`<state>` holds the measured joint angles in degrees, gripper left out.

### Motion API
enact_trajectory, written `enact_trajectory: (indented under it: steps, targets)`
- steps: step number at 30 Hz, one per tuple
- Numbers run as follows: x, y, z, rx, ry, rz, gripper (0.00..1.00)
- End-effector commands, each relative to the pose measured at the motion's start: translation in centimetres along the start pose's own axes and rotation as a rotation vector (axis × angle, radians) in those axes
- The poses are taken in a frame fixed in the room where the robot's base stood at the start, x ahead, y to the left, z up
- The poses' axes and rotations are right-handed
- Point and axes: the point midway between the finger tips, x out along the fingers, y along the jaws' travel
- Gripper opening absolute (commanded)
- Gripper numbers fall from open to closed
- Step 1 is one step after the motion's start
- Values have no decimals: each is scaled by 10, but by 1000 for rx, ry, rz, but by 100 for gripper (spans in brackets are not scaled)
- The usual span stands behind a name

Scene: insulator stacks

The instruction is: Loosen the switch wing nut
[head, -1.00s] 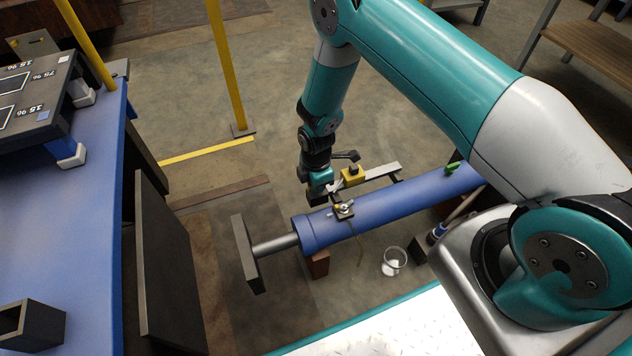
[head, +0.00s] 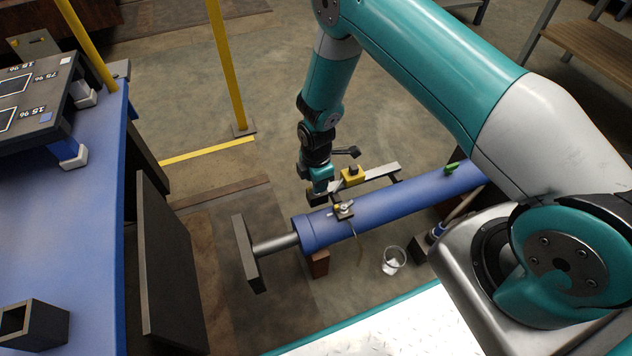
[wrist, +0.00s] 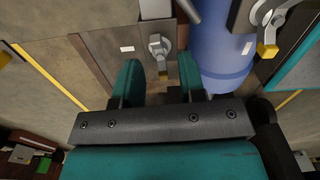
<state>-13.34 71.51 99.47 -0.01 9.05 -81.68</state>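In the wrist view a grey metal wing nut or lever-like fitting (wrist: 158,46) stands on a light grey bracket, just beyond and between my fingertips; I cannot tell for certain that it is the switch wing nut. My gripper (wrist: 160,82) has two teal fingers spread apart with nothing visibly held. In the head view my gripper (head: 318,192) is above the near left part of the blue cylinder (head: 400,200). A yellow block (head: 353,175) with a black lever (head: 346,153) sits beside it on a grey bar (head: 384,172). Contact with the fitting is not visible.
A small clamp (head: 344,209) with a brass-coloured part sits on the cylinder. A clear cup (head: 394,261) stands on the floor in front. A blue table (head: 85,210) is at the left, and a yellow post (head: 227,65) stands behind.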

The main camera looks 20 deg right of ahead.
Motion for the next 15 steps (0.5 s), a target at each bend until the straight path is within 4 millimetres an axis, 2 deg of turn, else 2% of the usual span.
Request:
enact_trajectory:
  steps: [1,6,15]
  targets:
    - [-17,1,0,0,0,2,37]
    - [-61,1,0,0,1,4,37]
    - [-130,0,0,-1,0,2,37]
